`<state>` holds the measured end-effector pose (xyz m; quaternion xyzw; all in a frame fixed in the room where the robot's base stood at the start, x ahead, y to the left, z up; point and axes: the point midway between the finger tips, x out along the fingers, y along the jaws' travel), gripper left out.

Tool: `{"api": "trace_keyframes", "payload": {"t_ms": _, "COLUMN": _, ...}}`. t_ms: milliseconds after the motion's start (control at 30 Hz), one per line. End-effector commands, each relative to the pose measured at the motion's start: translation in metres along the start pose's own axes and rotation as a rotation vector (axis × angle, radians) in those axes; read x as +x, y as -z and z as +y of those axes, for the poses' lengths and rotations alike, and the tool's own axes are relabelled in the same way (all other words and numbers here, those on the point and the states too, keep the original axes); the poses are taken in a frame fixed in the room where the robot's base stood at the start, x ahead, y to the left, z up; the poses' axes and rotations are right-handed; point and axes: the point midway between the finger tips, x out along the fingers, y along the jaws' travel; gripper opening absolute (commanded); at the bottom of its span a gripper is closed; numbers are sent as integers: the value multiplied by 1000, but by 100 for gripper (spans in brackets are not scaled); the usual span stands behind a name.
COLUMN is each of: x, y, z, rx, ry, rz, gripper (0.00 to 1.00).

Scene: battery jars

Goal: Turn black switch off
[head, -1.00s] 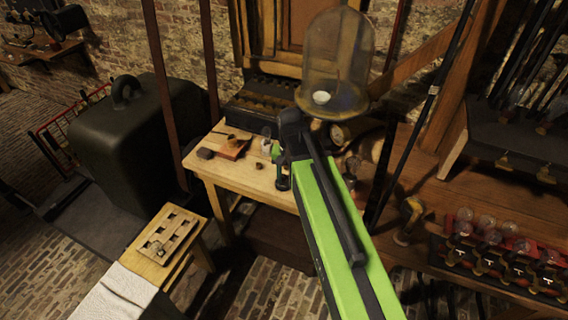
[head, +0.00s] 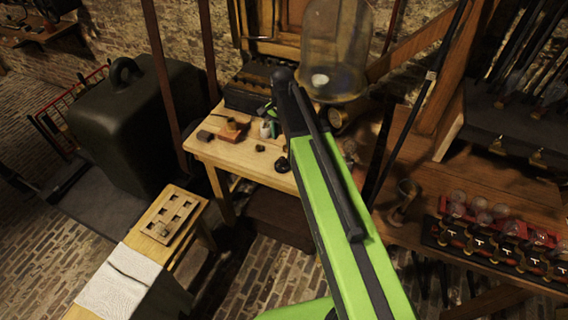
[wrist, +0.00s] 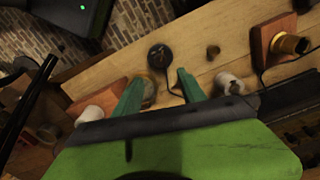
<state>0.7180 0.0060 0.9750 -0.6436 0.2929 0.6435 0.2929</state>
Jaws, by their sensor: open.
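A round black piece, which looks like the black switch (wrist: 160,56), lies on the light wooden table, with a thin dark lever or wire running from it toward my fingers. In the head view the black switch (head: 283,165) is near the table's front right edge, beside my arm. My gripper (wrist: 160,88) is open, its two green fingers apart with a pale jar partly showing behind the left finger. The switch lies just beyond the fingertips in the wrist view, apart from them. In the head view my gripper (head: 269,117) is partly hidden behind my arm.
A wooden block with a brass fitting (wrist: 284,42), a small brass knob (wrist: 213,50) and a white jar (wrist: 228,83) stand near. A red-brown block (wrist: 97,92) is at left. A glass bell jar (head: 338,50) stands behind my arm.

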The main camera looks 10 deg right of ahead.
Motion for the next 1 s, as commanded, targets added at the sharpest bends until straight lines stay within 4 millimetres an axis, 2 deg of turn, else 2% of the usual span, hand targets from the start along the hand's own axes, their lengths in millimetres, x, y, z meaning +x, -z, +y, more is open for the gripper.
{"api": "trace_keyframes", "payload": {"t_ms": 33, "x": 23, "y": 0, "z": 0, "rx": 0, "ry": 0, "rz": 0, "gripper": 48}}
{"api": "trace_keyframes", "payload": {"t_ms": 433, "x": 101, "y": 0, "z": 0, "rx": -1, "ry": 0, "rz": 0, "gripper": 48}}
{"api": "trace_keyframes", "payload": {"t_ms": 567, "x": 111, "y": 0, "z": 0, "rx": -1, "ry": 0, "rz": 0, "gripper": 48}}
{"api": "trace_keyframes", "payload": {"t_ms": 833, "x": 108, "y": -1, "z": 0, "rx": -2, "ry": 0, "rz": 0, "gripper": 48}}
{"api": "trace_keyframes", "payload": {"t_ms": 1000, "x": 108, "y": -1, "z": 0, "rx": -2, "ry": 0, "rz": 0, "gripper": 27}}
